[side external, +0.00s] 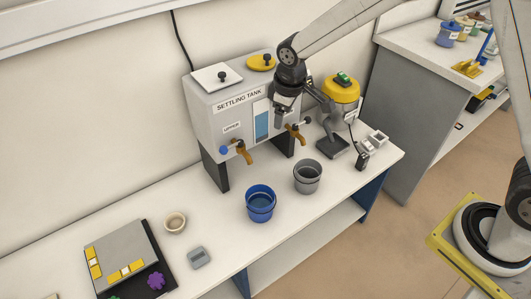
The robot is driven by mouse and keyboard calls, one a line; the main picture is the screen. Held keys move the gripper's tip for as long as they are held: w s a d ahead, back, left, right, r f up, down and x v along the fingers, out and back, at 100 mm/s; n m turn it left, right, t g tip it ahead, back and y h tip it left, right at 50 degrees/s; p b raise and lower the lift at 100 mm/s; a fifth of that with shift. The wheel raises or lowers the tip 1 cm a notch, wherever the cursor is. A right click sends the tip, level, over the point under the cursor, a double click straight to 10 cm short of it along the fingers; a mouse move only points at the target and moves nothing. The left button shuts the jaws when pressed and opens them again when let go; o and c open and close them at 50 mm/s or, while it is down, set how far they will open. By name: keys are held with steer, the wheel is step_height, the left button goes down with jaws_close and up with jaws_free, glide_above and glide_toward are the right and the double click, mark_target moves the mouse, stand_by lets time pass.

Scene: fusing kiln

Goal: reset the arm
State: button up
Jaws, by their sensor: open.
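My gripper (280,118) points down in front of the right part of the settling tank (205,108). It is open, and I see nothing held between its fingers. The fingers look small and dark from this side. The tank is a grey box on dark legs with a blue level window and two brass taps. The left tap (241,150) has a blue knob, and the right tap (297,132) is partly behind my gripper.
A blue bucket (260,204) and a grey bucket (307,177) stand below the taps. A yellow-topped device (341,90) stands close right of my arm. Bench space between is clear.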

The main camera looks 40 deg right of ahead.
steer(key=s+d+m, duration=0.3)
steer(key=s+d, duration=0.1)
steer(key=s, duration=0.5)
steer(key=s+d+m, duration=0.3)
steer(key=s+d, duration=0.2)
steer(key=s, duration=0.5)
steer(key=shift+s+r+t, duration=0.15)
steer(key=shift+r+t, duration=0.15)
steer(key=shift+r, duration=0.05)
steer(key=m+y, duration=0.2)
steer(key=m, duration=0.9)
glide_above(224, 147)
steer(key=s, duration=0.1)
step_height(224, 147, down, 7)
steer(key=shift+d+g, duration=0.4)
steer(key=shift+d, duration=0.05)
steer(key=shift+f, duration=0.1)
steer(key=shift+x, duration=3.7)
